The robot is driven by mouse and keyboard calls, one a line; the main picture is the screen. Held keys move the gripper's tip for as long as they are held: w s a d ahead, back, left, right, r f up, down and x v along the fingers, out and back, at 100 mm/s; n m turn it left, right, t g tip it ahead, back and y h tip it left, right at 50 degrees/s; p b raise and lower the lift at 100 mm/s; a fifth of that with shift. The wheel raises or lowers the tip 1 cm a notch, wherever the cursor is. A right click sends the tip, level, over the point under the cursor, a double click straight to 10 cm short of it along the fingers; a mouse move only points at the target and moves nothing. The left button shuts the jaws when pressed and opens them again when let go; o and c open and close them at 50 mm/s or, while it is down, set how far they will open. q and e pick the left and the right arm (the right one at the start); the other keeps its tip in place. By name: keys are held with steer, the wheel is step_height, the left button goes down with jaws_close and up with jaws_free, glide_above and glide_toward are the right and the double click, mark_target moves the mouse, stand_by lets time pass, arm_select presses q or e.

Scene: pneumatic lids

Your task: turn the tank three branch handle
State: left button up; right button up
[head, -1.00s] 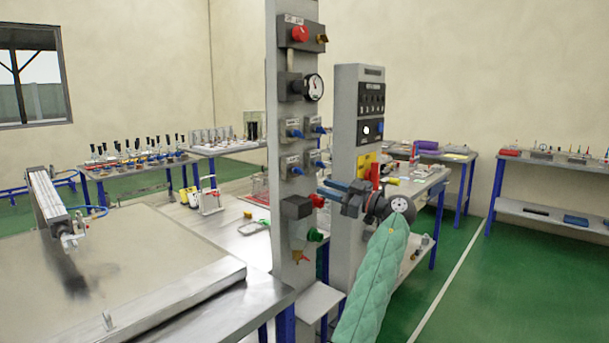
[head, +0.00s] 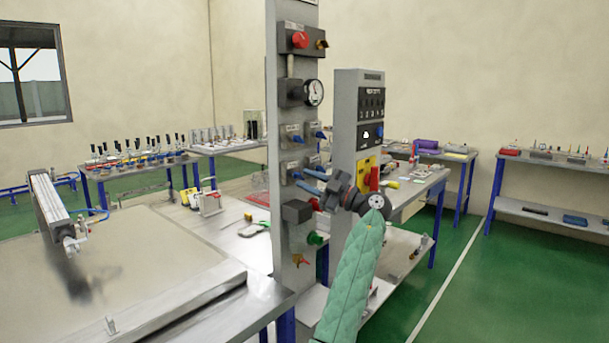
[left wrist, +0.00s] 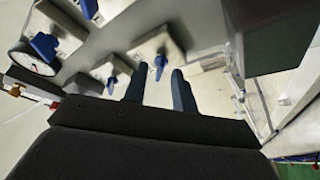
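A grey upright panel (head: 284,228) carries several small valve blocks with blue handles. Their labels are too small to read, so I cannot tell which is tank three. My left gripper (head: 302,177) is at the lower left branch handle (head: 296,175), coming from the right. In the left wrist view, its two dark blue fingers stand apart, and a blue handle (left wrist: 160,64) shows between and just past the fingertips (left wrist: 159,72). I cannot tell whether they touch it. Other blue handles show in the left wrist view (left wrist: 44,45). My right gripper is not in view.
Above the branches are a round gauge (head: 314,92) and a red knob (head: 300,39). A dark block (head: 296,211) and a green fitting (head: 315,238) sit below. A grey control column (head: 343,130) stands behind. A workbench (head: 150,270) is at left.

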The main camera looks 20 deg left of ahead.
arm_select(q)
steer(key=shift+a+r, duration=0.15)
steer(key=shift+a, duration=0.55)
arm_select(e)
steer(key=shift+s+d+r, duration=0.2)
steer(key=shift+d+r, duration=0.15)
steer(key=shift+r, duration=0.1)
arm_select(q)
steer(key=shift+c, duration=0.5)
